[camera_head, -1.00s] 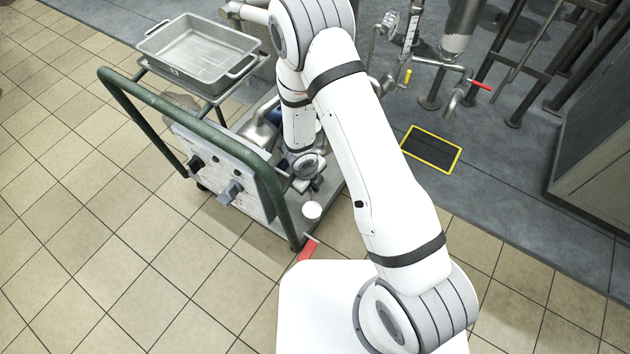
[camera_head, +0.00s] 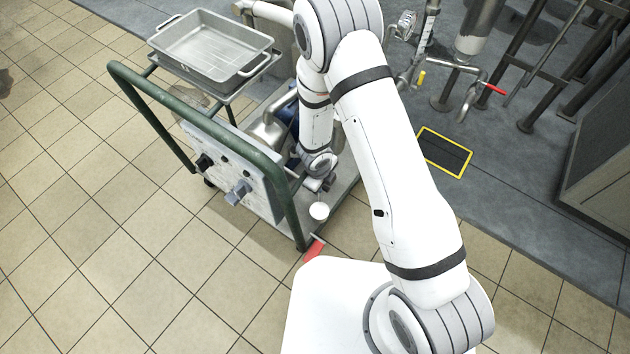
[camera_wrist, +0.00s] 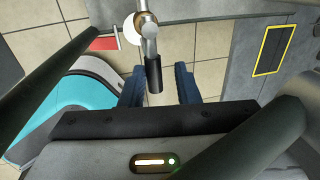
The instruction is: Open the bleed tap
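In the wrist view, a metal pipe fitting (camera_wrist: 148,30) ends in a short lever with a black sleeve (camera_wrist: 154,74), which I take to be the tap. My gripper (camera_wrist: 158,84) is open, with one blue finger on each side of the black sleeve and a visible gap on both sides. I cannot tell how deep the sleeve sits between the fingers. In the head view, my gripper (camera_head: 326,183) is small and partly hidden at the cart's near right corner. A white round piece (camera_head: 319,211) shows just below it, and also beside the fitting in the wrist view (camera_wrist: 132,30).
The cart has a green frame (camera_head: 190,117), a panel with knobs (camera_head: 238,190) and a metal tray (camera_head: 212,45) on top. A red piece (camera_head: 314,248) sits by its near corner. Pipework with a red lever (camera_head: 495,89) stands behind. Tiled floor is clear at left.

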